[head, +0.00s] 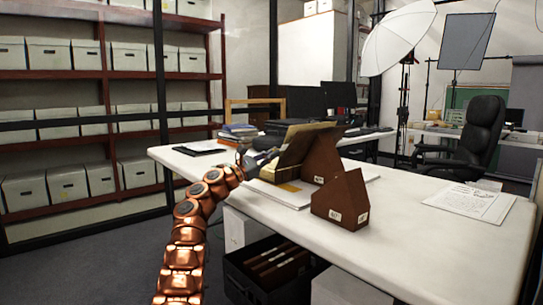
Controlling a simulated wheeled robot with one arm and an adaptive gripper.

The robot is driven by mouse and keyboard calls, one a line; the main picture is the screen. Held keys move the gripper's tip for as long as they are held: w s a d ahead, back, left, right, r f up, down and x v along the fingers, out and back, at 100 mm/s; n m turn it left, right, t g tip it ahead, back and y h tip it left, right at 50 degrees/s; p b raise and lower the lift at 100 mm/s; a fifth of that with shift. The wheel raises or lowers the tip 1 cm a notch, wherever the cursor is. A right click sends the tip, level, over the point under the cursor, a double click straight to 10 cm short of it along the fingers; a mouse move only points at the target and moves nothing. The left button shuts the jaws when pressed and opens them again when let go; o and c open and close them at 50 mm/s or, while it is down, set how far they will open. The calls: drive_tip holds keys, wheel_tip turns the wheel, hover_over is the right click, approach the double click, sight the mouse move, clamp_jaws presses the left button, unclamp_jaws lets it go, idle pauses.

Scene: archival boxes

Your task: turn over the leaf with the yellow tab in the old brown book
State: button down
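What seems to be the old brown book (296,146) is on the white desk, against the brown wedge-shaped stands. An olive-yellow surface slopes up at its left side, and pale sheets (280,192) lie flat below. A small yellowish patch (289,188) shows on these sheets; I cannot tell whether it is the tab. My gripper (264,161) is at the left edge of the book, close to the sloping surface. Its fingers are small and dark here, so I cannot tell whether they are open or touch a leaf.
A brown wedge block (341,199) stands right of the sheets. A stack of books (239,131) and a dark folder (199,148) lie at the desk's far left. A printed paper (470,201) lies at right. The desk's front right (440,245) is clear.

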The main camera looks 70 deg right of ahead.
drive_tip(key=c, duration=1.4)
unclamp_jaws()
drive_tip(key=shift+o, duration=0.2)
drive_tip(key=shift+v, duration=5.95)
